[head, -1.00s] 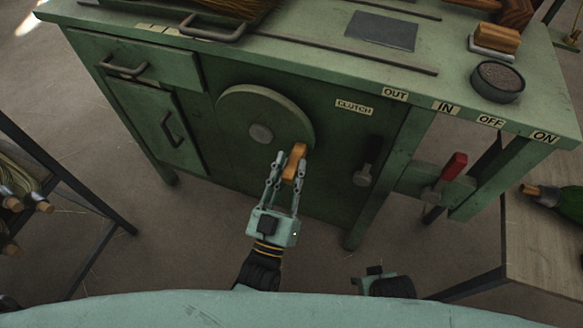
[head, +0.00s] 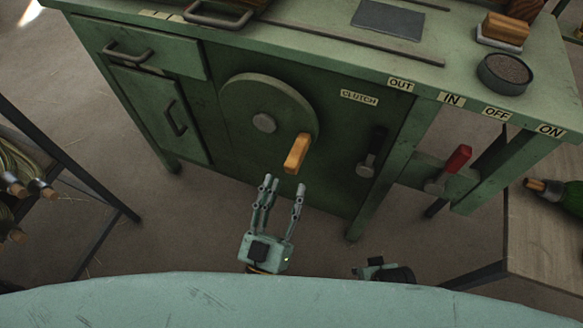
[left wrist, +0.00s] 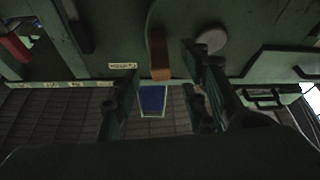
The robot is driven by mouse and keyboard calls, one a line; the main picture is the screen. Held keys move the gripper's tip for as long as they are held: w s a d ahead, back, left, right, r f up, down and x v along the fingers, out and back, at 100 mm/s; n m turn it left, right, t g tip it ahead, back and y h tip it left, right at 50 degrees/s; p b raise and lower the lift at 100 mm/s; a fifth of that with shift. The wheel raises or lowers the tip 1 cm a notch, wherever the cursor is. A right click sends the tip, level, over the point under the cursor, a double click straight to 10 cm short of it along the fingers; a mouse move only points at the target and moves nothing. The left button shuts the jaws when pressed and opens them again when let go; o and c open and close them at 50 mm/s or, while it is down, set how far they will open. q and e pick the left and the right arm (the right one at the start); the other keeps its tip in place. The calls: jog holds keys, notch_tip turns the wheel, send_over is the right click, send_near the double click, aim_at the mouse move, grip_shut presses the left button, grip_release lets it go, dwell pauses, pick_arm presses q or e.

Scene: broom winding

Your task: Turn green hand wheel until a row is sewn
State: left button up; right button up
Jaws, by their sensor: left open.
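The green hand wheel (head: 268,112) is on the front of the green bench, with a grey hub and an orange wooden handle (head: 297,153) at its lower right. My left gripper (head: 282,186) is open and empty, below the handle and apart from it. In the left wrist view the handle (left wrist: 160,60) shows between and beyond the open fingers (left wrist: 160,88), beside the wheel's grey hub. My right gripper (head: 378,268) shows only in part at the bottom of the head view, and its fingers cannot be made out.
A black clutch lever (head: 371,152) is right of the wheel, and a red-handled lever (head: 450,170) is farther right. The bench top (head: 330,45) holds a brush block and a round tin. A rack stands at left, and a wooden table (head: 540,235) with a green bottle at right.

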pick_arm(q)
jog(key=shift+v, duration=2.3)
